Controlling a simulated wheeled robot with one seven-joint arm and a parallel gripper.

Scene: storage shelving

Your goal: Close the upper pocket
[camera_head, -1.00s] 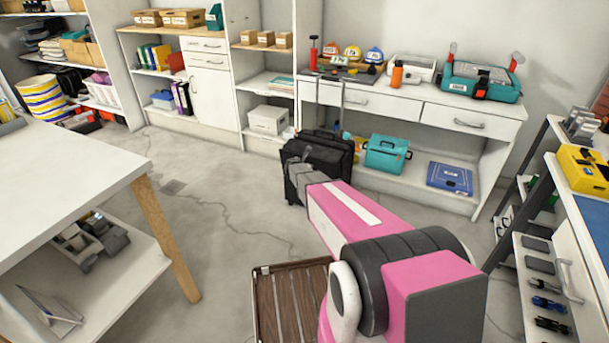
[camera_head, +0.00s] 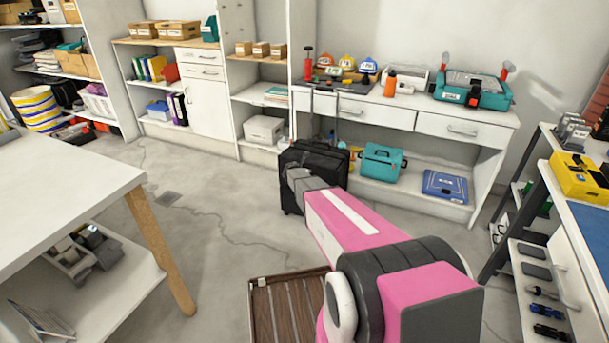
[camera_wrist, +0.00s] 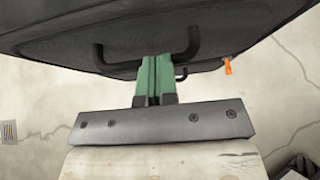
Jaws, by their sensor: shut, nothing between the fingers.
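The black suitcase (camera_head: 328,160) stands upright on the floor in front of the white workbench, beyond my arm. In the wrist view its dark fabric front (camera_wrist: 75,42) fills the top, with black handle loops and an orange zipper pull (camera_wrist: 228,66) hanging at the right. My gripper (camera_wrist: 154,62) has green fingers, pressed together and empty, right at the suitcase between the two sides of a handle loop. I cannot tell whether the fingertips touch the fabric. In the head view my arm hides the fingers. The state of the upper pocket cannot be made out.
A teal toolbox (camera_head: 382,163) and a blue case (camera_head: 446,186) sit on the workbench's lower shelf (camera_head: 415,198). A white table (camera_head: 65,180) stands at the left. A slatted brown object (camera_head: 290,308) lies below my arm. The floor left of the suitcase is clear.

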